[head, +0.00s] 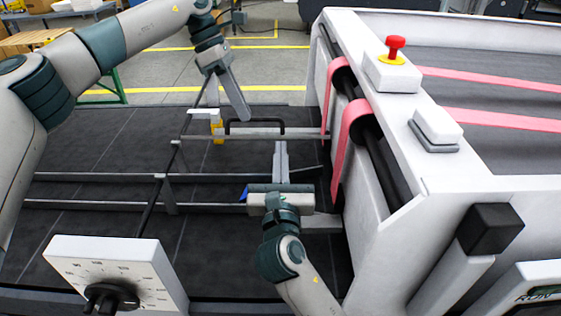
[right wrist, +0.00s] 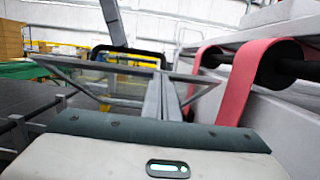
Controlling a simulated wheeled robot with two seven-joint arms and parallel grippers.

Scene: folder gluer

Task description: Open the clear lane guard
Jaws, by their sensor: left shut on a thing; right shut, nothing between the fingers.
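The clear lane guard shows in the right wrist view (right wrist: 130,84) as a see-through panel in a thin grey frame, with a black bar handle (right wrist: 128,55) along its far edge. In the head view the handle (head: 256,123) stands above a grey crossbar; the clear panel itself is hard to make out. My left gripper (head: 245,116) reaches down and is shut on the left part of the handle. My right gripper (head: 281,147) is shut and empty, pointing away, nearer than the handle. Its fingers also show in the right wrist view (right wrist: 162,100). I cannot tell the guard's exact angle.
A white machine body (head: 405,150) with pink belts (head: 345,120) over dark rollers stands close on the right. A red stop button (head: 395,46) is on top. A dial panel (head: 115,275) is at front left. Grey rails (head: 100,178) cross the dark bed.

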